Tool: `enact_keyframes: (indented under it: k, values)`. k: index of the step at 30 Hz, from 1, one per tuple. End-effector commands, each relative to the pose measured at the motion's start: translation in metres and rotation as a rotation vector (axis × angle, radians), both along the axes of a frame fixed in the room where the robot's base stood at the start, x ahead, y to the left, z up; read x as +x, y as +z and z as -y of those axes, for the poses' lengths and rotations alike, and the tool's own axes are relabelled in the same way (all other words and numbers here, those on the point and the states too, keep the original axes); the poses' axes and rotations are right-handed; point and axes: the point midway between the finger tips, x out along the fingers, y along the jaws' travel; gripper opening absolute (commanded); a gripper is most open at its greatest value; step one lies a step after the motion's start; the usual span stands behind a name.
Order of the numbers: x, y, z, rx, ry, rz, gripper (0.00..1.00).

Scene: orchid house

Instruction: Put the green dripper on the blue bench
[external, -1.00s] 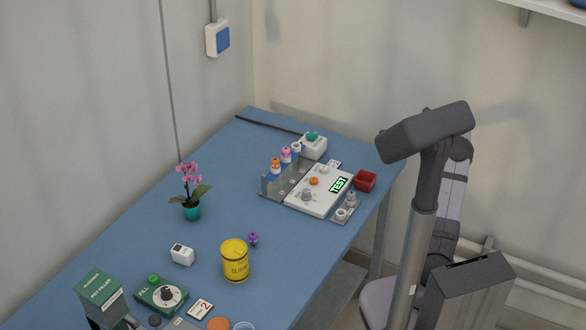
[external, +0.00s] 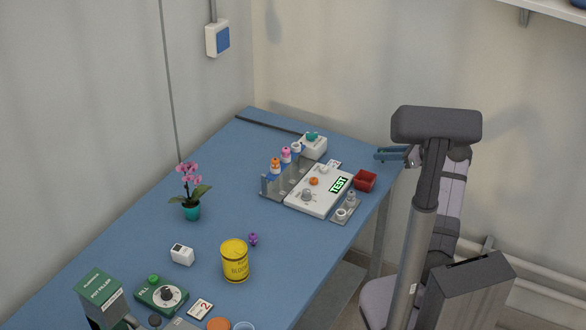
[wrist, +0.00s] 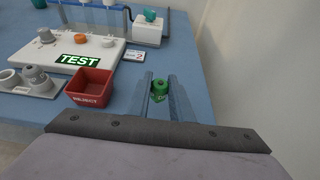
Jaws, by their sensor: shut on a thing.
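The green dripper (wrist: 159,88) is a small green piece held between the two fingertips of my gripper (wrist: 160,84) in the wrist view. In the external view my gripper (external: 385,155) reaches in at the right edge of the blue bench (external: 215,235), shut on the dripper. I cannot make out the dripper there. The bench top also shows in the wrist view (wrist: 190,60), around and behind the dripper. I cannot tell how high the dripper is above it.
A red reject tray (external: 365,181) and a white tester (external: 320,190) stand close to my gripper. A white box with a teal top (external: 313,147) is behind them. A yellow tub (external: 235,262) and a potted orchid (external: 191,200) are further left. The bench's right edge is near.

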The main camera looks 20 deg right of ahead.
Motion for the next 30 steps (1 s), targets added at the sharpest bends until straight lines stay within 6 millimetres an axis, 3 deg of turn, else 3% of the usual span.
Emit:
enact_keyframes:
  k: [6,19,20,21,30]
  values:
    - [0.000,-0.026,0.000,0.003,-0.002,-0.003,0.00]
    - [0.000,-0.032,0.000,0.001,0.000,-0.001,0.00]
    - [0.000,-0.031,0.000,0.001,0.000,-0.001,0.27]
    - [0.000,-0.031,0.000,0.001,0.000,-0.001,0.36]
    - [0.000,-0.030,0.000,0.001,0.000,-0.001,0.38]
